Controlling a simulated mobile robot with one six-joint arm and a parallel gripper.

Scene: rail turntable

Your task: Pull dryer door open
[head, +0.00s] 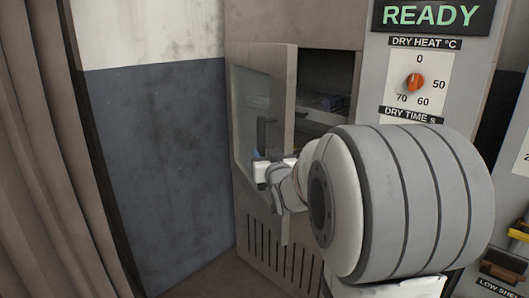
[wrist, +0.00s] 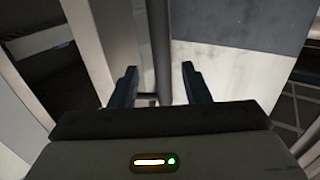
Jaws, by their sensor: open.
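The dryer door (head: 290,75) is a beige-framed panel with a dark glass pane. It stands ajar at the left of the dryer opening (head: 325,85), and part of the dark inside shows. A dark upright handle (head: 261,132) shows at the pane. My gripper (wrist: 158,70) is open. In the wrist view a grey upright bar, apparently the handle (wrist: 161,45), lies between its two dark fingers, with gaps on both sides. In the head view my wrist is in front of the lower part of the door, and the fingertips are hard to make out.
The dryer's control panel (head: 450,75) has an orange heat knob (head: 415,82) and a READY display (head: 432,15). A blue and white wall (head: 155,150) and a brown curtain (head: 35,150) stand left. Shelves with a yellow item (head: 519,231) are at right.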

